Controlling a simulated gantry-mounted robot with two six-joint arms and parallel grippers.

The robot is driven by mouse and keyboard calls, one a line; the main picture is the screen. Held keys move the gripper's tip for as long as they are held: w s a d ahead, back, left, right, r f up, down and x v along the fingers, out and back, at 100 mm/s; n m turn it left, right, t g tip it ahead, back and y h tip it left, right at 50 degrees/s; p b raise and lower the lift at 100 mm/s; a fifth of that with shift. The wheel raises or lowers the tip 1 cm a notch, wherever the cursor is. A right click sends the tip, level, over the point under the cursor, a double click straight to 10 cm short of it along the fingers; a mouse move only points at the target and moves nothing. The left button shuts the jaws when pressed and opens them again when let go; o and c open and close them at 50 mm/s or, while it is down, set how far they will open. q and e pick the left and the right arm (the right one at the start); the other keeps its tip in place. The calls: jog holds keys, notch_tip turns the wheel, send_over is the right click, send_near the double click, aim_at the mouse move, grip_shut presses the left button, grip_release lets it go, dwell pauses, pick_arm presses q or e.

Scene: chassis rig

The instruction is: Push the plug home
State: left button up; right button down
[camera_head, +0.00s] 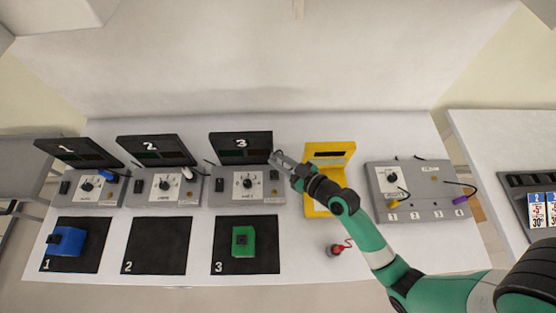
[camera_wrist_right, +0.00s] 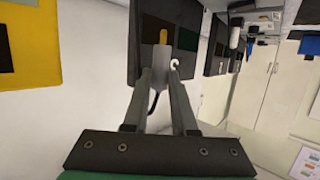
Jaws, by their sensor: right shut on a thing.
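My right gripper (camera_head: 276,157) is at the right edge of the raised dark panel of station 3 (camera_head: 240,145), above the grey box (camera_head: 245,187). In the right wrist view its fingers (camera_wrist_right: 163,70) are closed on a small plug with an orange end (camera_wrist_right: 163,36). The orange end points at the dark panel (camera_wrist_right: 145,60); I cannot tell whether it touches or is seated. A dark cable shows between the fingers. In the head view the plug is too small to make out. My left gripper is not in view.
Station 2 (camera_head: 163,187) has a white plug (camera_head: 188,173); station 1 (camera_head: 90,190) has a blue one (camera_head: 109,174). A green block (camera_head: 243,241) and a blue block (camera_head: 67,241) lie on mats. A yellow stand (camera_head: 318,205) and a grey panel (camera_head: 410,180) are to the right.

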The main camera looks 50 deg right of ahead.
jog(key=shift+f+b, duration=2.5)
jog(key=shift+f, duration=0.25)
jog(key=shift+f, duration=0.15)
jog(key=shift+f+b, duration=0.3)
jog(key=shift+b, duration=0.2)
jog(key=shift+f+b, duration=1.05)
jog(key=c, duration=0.6)
grip_release()
jog(key=shift+c, duration=0.2)
